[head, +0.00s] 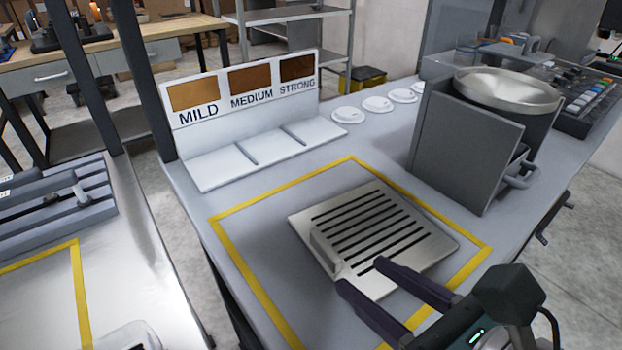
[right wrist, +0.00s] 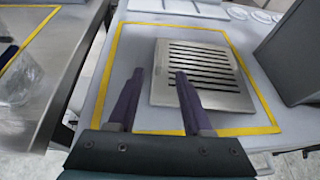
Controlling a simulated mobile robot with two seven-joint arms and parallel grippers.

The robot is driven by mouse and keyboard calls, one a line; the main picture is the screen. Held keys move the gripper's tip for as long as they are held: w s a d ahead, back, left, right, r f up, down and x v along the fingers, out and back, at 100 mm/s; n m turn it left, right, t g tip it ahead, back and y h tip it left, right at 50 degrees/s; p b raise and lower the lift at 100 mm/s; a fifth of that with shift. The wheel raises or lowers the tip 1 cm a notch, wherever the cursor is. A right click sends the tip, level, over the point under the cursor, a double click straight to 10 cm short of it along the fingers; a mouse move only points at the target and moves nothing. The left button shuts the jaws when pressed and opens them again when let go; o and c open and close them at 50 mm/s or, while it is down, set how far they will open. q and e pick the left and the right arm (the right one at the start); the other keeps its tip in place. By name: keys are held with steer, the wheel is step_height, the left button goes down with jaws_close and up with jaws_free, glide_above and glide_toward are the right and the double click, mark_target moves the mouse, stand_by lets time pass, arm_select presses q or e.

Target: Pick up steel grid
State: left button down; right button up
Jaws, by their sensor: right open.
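The steel grid (head: 412,228) is a flat square plate with dark parallel slots and a small upright tab on its left edge. It lies on the grey table inside a yellow taped square. It also shows in the right wrist view (right wrist: 238,98). My right gripper (head: 360,272) is open and empty, with its purple fingers over the near left edge of the grid in the head view. In the right wrist view the fingers (right wrist: 160,75) point towards the grid's left edge. My left gripper is not in view.
A white MILD, MEDIUM, STRONG board (head: 245,120) stands behind the taped square (head: 256,284). A grey box (head: 462,150) with a round metal bowl (head: 508,88) stands to the right. Several white discs (head: 377,104) lie at the back. A second table (head: 130,270) is at left.

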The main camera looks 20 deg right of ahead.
mark_target(324, 243)
steer(key=shift+w+f, duration=0.35)
steer(key=shift+w, duration=0.05)
steer(key=x, duration=0.6)
steer(key=r+b+x, duration=0.1)
steer(key=x, duration=0.2)
steer(key=shift+w+a, duration=0.2)
steer(key=shift+c, duration=0.2)
jaws_close()
stand_by(0.6)
